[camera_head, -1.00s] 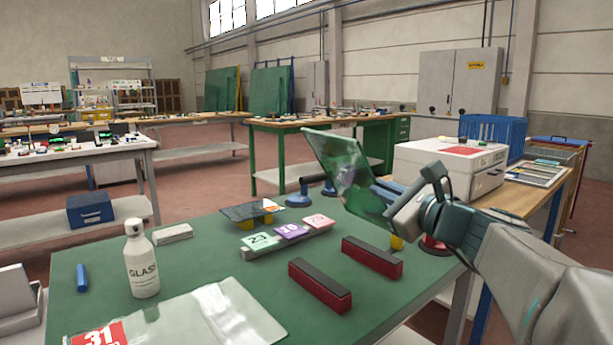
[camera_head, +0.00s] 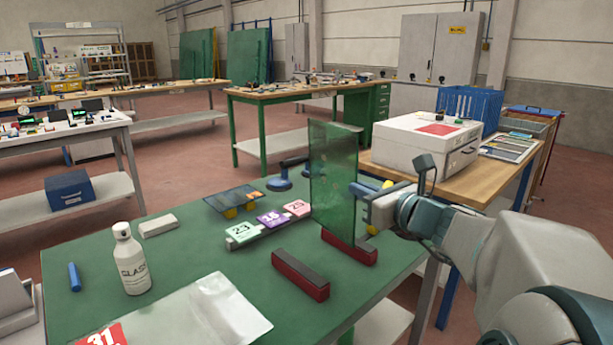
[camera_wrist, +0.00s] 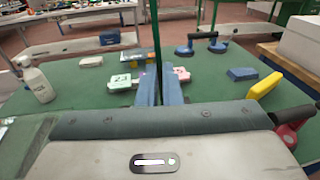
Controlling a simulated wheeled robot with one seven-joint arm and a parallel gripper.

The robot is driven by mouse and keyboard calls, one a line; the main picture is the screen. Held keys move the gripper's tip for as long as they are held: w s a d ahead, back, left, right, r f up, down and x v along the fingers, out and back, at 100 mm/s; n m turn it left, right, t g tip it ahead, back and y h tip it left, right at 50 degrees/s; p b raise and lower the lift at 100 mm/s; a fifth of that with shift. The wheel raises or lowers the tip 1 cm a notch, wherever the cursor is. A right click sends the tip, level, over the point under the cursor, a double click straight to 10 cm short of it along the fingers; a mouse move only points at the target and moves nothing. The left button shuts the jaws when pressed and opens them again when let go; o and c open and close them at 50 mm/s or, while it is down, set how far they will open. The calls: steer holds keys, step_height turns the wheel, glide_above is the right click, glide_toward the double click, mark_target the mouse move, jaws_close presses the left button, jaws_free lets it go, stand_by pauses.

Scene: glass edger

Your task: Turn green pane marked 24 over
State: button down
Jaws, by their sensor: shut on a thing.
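The green glass pane (camera_head: 333,180) stands upright above the far right part of the green table, broad face toward the head camera. No number shows on that face. My gripper (camera_head: 362,205) is shut on the pane's right edge. In the wrist view the pane (camera_wrist: 156,38) shows edge-on as a thin green line, running up from between my gripper's two fingers (camera_wrist: 158,88). The pane's lower end is near the far dark red bar (camera_head: 349,248); I cannot tell whether it touches.
A second red bar (camera_head: 300,275) lies nearer. Tags marked 23, 16 and 25 stand on a grey holder (camera_head: 267,222), left of the pane. A small dark pane (camera_head: 233,197) rests on yellow supports. Blue suction cups (camera_head: 280,179) sit behind. A spray bottle (camera_head: 131,262) stands left.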

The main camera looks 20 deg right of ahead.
steer(key=shift+s+d+f+m+g+y+p, duration=0.35)
steer(key=shift+d+f+m+y+p, duration=0.2)
steer(key=shift+f+m+p, duration=1.8)
steer(key=shift+s+d+f+m+g+y+p, duration=0.35)
steer(key=shift+f+m+p, duration=0.95)
steer(key=shift+f+m, duration=2.1)
steer(key=shift+s+d+f+m+g+y+p, duration=0.15)
steer(key=shift+d+f+m+g+y+p, duration=0.45)
steer(key=shift+f+m+p, duration=2.15)
steer(key=shift+d+f+n+b, duration=0.15)
steer(key=shift+f+n+b, duration=0.35)
steer(key=shift+f+b, duration=0.6)
steer(key=c, duration=1.5)
jaws_free()
steer(key=shift+s+d, duration=0.1)
steer(key=v, duration=1.3)
steer(key=shift+s+f, duration=0.1)
steer(key=shift+s, duration=0.2)
